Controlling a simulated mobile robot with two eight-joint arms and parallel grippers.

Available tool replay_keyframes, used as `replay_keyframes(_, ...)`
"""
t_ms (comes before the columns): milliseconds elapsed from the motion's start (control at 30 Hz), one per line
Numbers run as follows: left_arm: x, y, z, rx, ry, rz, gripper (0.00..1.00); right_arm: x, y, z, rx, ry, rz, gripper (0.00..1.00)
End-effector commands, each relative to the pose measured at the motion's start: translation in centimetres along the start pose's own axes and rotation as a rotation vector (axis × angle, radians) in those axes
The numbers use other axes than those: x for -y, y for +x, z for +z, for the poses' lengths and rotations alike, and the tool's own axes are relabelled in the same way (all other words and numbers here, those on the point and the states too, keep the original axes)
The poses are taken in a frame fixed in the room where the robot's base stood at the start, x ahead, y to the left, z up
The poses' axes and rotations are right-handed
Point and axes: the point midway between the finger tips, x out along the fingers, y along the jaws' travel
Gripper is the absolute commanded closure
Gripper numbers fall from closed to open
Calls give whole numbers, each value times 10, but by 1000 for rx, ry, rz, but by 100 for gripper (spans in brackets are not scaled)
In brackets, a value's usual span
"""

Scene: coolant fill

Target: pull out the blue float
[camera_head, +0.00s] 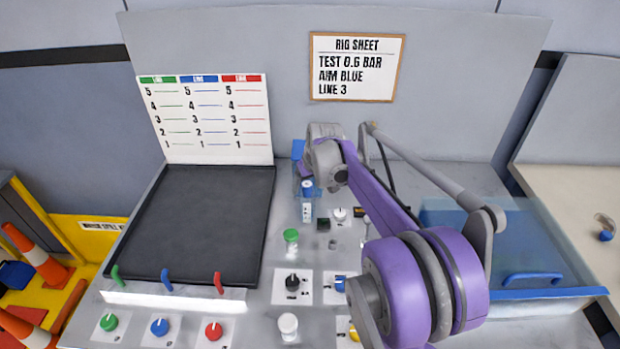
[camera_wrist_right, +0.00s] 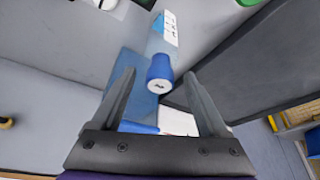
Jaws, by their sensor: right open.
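The blue float (camera_wrist_right: 159,72) has a rounded blue body with a pale, dark-marked end face, and sits at the end of a clear tube with a white marked label (camera_wrist_right: 170,28). In the head view, its blue top (camera_head: 307,186) shows just below my right gripper. My right gripper (camera_wrist_right: 162,74) is open, with its two fingers on either side of the float in the wrist view; I cannot tell whether they touch it. In the head view, my right arm hides much around it. My left gripper is not in view.
A dark mat (camera_head: 205,225) lies left of the tube, with a scale board (camera_head: 207,118) behind it. A rig sheet (camera_head: 356,67) hangs on the back panel. Knobs, including a green one (camera_head: 291,236), stand in front. A translucent blue bin (camera_head: 530,280) is at right.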

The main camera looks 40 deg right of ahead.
Motion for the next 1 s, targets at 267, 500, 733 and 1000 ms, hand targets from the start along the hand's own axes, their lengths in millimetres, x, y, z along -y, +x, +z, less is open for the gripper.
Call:
replay_keyframes(267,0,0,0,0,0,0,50,0,7,0,0,0,0,23)
replay_keyframes(500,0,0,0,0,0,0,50,0,6,0,0,0,0,46)
replay_keyframes(733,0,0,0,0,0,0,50,0,6,0,0,0,0,88)
replay_keyframes(1000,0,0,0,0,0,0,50,0,6,0,0,0,0,83)
